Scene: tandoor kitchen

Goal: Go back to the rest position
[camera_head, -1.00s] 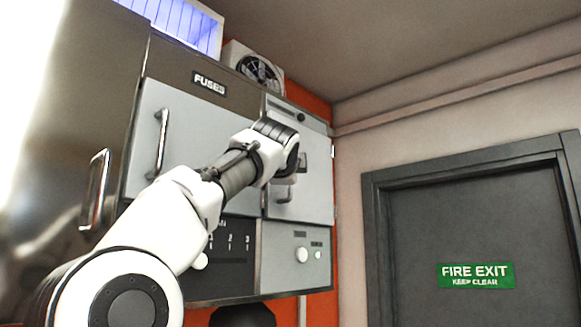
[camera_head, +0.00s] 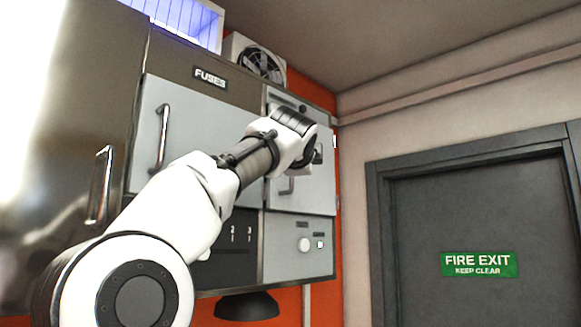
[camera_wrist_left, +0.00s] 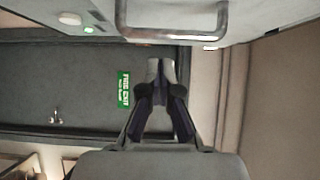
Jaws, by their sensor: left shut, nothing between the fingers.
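My left arm reaches up from the lower left of the head view across the front of the fuse cabinet (camera_head: 208,98). Its wrist end hides the left gripper there and covers part of the small right-hand cabinet door (camera_head: 312,195). In the left wrist view my left gripper (camera_wrist_left: 162,66) is shut with its fingertips together and nothing between them. A metal handle (camera_wrist_left: 172,33) on a grey panel shows just beyond the fingertips, apart from them as far as I can tell. My right gripper is in neither view.
The larger cabinet door has a bar handle (camera_head: 161,138). Below is a panel with a white knob (camera_head: 304,244). A fan (camera_head: 258,63) sits above the cabinet. To the right is a dark door with a green fire exit sign (camera_head: 479,264). The space before that door looks free.

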